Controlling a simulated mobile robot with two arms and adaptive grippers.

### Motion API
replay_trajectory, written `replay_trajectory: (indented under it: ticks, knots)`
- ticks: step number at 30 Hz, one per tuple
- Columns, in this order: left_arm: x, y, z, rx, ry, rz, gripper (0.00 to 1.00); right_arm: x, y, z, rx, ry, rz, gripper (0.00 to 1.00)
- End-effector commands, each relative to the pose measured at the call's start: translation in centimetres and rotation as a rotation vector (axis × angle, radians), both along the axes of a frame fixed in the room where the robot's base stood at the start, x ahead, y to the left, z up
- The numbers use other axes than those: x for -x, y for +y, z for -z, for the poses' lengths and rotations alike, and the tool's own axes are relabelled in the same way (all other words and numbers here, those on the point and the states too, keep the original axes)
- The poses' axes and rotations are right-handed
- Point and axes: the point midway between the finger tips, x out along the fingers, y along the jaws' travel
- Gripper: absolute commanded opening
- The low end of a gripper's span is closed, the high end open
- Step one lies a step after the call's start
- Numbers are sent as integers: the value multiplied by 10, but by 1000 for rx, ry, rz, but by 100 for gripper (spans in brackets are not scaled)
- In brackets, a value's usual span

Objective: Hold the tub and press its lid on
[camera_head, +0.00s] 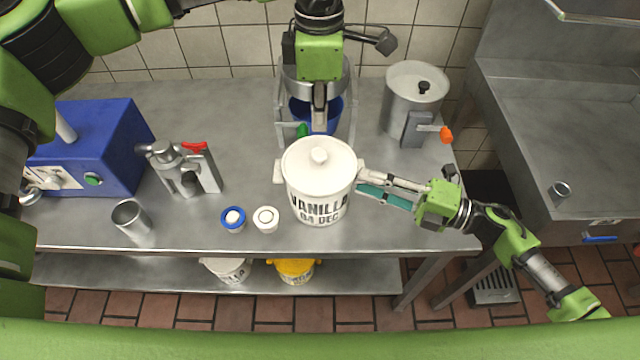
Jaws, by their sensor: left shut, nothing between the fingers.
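The white tub (318,203), marked "VANILLA 04 DEC", stands upright near the front edge of the steel table. Its white lid (300,160) with a round knob lies on top and covers the opening; I cannot tell whether it is fully seated. My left gripper (319,123) is shut and empty, pointing down above and just behind the lid's knob. I cannot tell whether it touches the lid. My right gripper (362,182) comes in from the right, its fingers at the tub's right side handle, seemingly closed on it. The fingertips are partly hidden against the tub.
Behind the tub stands a machine with a blue bowl (330,112); a steel pot (402,98) is right of it. Two small jars (233,220) (266,220), a steel cup (130,219), a steel dispenser (180,170) and a blue machine (108,140) stand left.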

Motion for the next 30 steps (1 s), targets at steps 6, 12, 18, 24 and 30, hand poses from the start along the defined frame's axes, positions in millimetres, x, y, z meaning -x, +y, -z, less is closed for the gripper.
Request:
replay_trajectory:
  ticks: [6,12,18,24,30]
  knots:
    - [0,0,0,0,0,0,0,5,-13,1,1,2,2,26]
    - [0,0,0,0,0,0,0,21,-50,2,4,4,2,26]
    - [0,0,0,0,0,0,0,36,-87,2,3,4,1,26]
    - [0,0,0,0,0,0,0,44,-108,1,1,1,0,26]
    - [0,0,0,0,0,0,0,46,-111,0,0,1,0,26]
